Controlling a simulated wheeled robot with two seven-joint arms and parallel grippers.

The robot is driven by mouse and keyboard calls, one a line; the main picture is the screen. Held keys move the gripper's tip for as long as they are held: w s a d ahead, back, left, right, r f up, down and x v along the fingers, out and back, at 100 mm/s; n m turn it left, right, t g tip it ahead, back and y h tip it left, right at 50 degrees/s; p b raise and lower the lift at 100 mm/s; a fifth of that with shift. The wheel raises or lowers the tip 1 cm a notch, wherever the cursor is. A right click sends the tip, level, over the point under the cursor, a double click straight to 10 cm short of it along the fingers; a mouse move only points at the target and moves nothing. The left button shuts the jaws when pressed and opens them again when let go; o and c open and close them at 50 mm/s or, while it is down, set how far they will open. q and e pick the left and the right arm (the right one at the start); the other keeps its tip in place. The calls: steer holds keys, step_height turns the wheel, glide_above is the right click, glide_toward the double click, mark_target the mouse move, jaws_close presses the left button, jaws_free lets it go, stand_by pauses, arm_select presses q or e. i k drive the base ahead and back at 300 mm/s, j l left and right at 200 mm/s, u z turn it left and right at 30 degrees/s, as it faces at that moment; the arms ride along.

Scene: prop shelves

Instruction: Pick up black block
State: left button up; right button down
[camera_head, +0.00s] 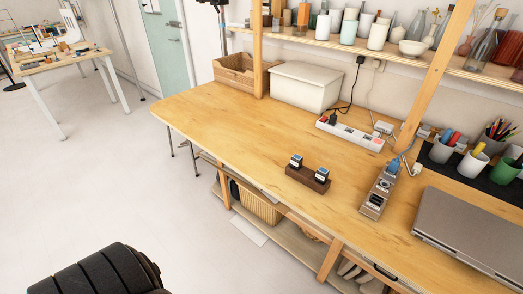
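A dark brown wooden stand (307,179) lies near the front edge of the wooden table, left of the middle of the working area. Two small dark blocks with white and blue faces sit on it, a left one (296,162) and a right one (321,174), apart from each other. No plain, separate black block can be made out; I cannot tell whether one of these two is the block named. Neither of my grippers shows in the view.
A grey device (378,193) with a blue plug stands right of the stand, beside a closed laptop (476,232). Behind are a white power strip (350,134), a white bin (306,86) and pen cups (440,152). The table's left half is clear; a wooden post (425,83) rises behind.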

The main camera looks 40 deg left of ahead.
mark_target(296, 161)
steer(key=u, duration=0.8)
